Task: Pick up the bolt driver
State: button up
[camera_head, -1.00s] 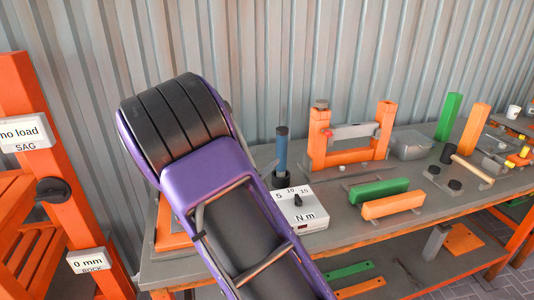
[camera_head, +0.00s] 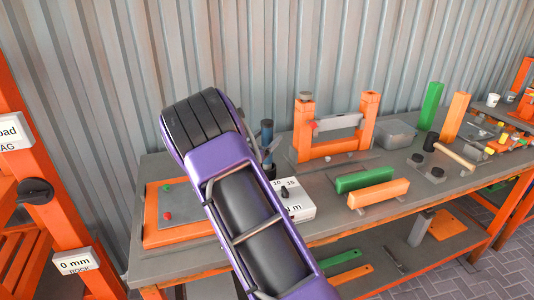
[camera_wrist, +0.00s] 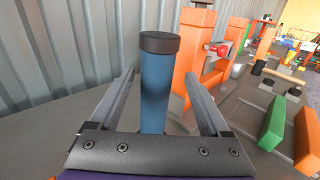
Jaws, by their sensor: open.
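The bolt driver looks to be the upright blue cylinder with a black cap (camera_head: 266,137), standing on the grey workbench beside the white torque box. In the wrist view, the bolt driver (camera_wrist: 155,85) rises between the two fingers of my gripper (camera_wrist: 158,90). My gripper is open, with one finger on each side and a visible gap to the driver on both sides. The driver's lower end is hidden behind the gripper's body in the wrist view. In the head view my purple arm covers part of the torque box (camera_head: 298,208) and hides most of my gripper.
An orange frame (camera_head: 303,130) stands on the bench behind and right of the driver. A green bar (camera_head: 364,179) and an orange bar (camera_head: 378,194) lie to the right. An orange-edged panel (camera_head: 151,212) lies left. The corrugated wall is close behind.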

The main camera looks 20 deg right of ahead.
jog(key=x, duration=0.4)
jog(key=shift+w+f, duration=0.15)
jog(key=shift+w, duration=0.2)
jog(key=shift+c, duration=0.2)
grip_shut()
dwell(0.9)
